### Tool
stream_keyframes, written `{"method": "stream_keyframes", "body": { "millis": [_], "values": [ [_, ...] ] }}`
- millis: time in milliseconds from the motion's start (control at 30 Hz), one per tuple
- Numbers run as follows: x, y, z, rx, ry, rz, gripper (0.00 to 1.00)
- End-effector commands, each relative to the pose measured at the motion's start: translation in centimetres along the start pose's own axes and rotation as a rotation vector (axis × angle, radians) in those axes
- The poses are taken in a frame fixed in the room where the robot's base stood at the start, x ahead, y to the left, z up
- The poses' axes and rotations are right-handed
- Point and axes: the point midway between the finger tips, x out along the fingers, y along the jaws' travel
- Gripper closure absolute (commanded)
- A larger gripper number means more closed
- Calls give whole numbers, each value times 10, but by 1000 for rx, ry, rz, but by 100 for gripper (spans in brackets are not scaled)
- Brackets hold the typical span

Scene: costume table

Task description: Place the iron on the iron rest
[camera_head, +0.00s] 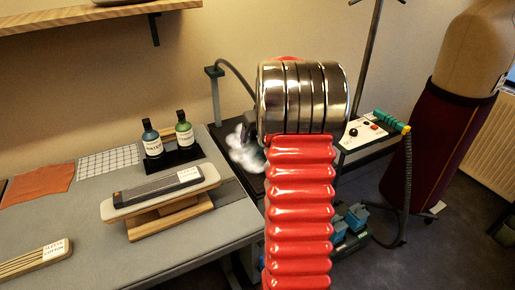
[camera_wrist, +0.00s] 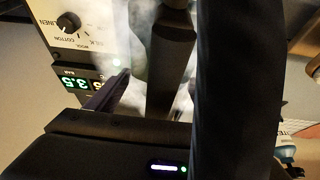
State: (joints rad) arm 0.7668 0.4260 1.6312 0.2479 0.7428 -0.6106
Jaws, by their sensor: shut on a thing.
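My gripper (camera_wrist: 165,100) is hidden behind my red ribbed arm in the head view. In the wrist view it is shut on a dark, bar-like part of what looks like the iron (camera_wrist: 170,60), seen close up. Most of the iron's body is out of sight, and I cannot tell where its soleplate points. White steam (camera_head: 246,152) rises left of my arm in the head view, beside a dark surface (camera_head: 222,134) with a thin post and hose. I cannot make out the iron rest for certain; my arm covers part of that area.
A grey table holds a small padded board (camera_head: 118,211) on a wooden stand, two bottles (camera_head: 152,140) in a black holder, an orange cloth (camera_head: 38,185) and a checked cloth (camera_head: 108,161). A control panel (camera_wrist: 70,22) shows in the wrist view. A dress form (camera_head: 440,130) stands at right.

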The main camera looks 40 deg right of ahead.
Motion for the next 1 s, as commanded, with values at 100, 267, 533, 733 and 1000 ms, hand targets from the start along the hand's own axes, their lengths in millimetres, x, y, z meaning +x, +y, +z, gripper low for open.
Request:
{"method": "stream_keyframes", "body": {
  "millis": [100,267,533,733,1000],
  "values": [
    [10,0,4,1,0,0,86],
    [29,0,12,1,1,0,86],
    [42,1,17,1,3,2,86],
    [42,1,17,1,3,2,86],
    [44,0,19,2,-1,0,12]
  ]
}}
